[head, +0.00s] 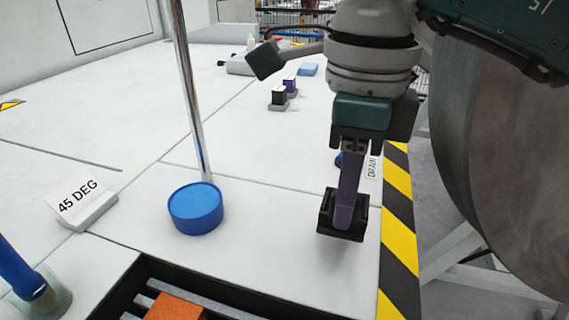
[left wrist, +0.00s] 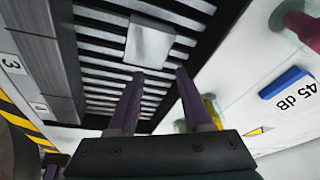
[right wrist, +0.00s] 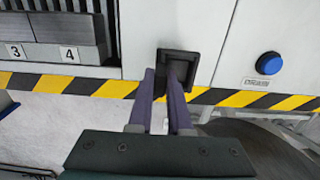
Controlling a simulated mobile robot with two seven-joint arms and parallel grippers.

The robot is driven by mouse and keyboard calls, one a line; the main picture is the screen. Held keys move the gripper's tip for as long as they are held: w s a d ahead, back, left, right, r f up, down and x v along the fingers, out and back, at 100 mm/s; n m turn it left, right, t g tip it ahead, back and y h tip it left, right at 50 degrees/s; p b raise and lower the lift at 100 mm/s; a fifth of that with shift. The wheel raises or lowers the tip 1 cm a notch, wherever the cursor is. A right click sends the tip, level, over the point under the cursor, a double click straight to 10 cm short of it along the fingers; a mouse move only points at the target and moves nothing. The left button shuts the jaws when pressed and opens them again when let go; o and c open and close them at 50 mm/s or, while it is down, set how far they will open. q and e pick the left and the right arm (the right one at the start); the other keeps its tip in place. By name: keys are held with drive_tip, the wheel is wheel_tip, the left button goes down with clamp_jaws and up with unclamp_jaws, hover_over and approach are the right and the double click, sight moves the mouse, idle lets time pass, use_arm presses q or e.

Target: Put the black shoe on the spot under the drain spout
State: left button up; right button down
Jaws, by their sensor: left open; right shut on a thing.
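My right gripper (head: 343,222) is shut on the black shoe (head: 326,216), a dark blocky piece held over the white deck beside the striped edge. In the right wrist view the shoe (right wrist: 196,58) sits at the fingertips of the right gripper (right wrist: 170,70). A blue round piece (right wrist: 269,63) with a DRAIN label (right wrist: 256,82) is to the right of the shoe there. The head view shows the DRAIN label (head: 373,167) behind my gripper, with the blue piece mostly hidden. I cannot make out a spout or a marked spot. My left gripper (left wrist: 160,75) is open and empty over a slatted grate.
A 45 DEG sign (head: 82,204) is farther left. A large grey wheel (head: 500,150) fills the right side. An orange block (head: 165,307) lies on the front grate. White deck between base and shoe is clear.

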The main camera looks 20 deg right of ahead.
use_arm(q)
drive_tip(key=shift+f+b, duration=0.35)
drive_tip(key=shift+f, duration=0.05)
use_arm(e)
wheel_tip(320, 180, down, 4)
drive_tip(key=shift+f, duration=0.1)
use_arm(q)
drive_tip(key=shift+w+d, duration=0.1)
drive_tip(key=shift+f, duration=0.2)
use_arm(e)
drive_tip(key=shift+f, duration=0.25)
use_arm(q)
drive_tip(key=shift+r, duration=0.1)
use_arm(e)
drive_tip(key=c, duration=0.8)
unclamp_jaws()
drive_tip(key=shift+r, duration=0.1)
drive_tip(key=shift+c, duration=0.2)
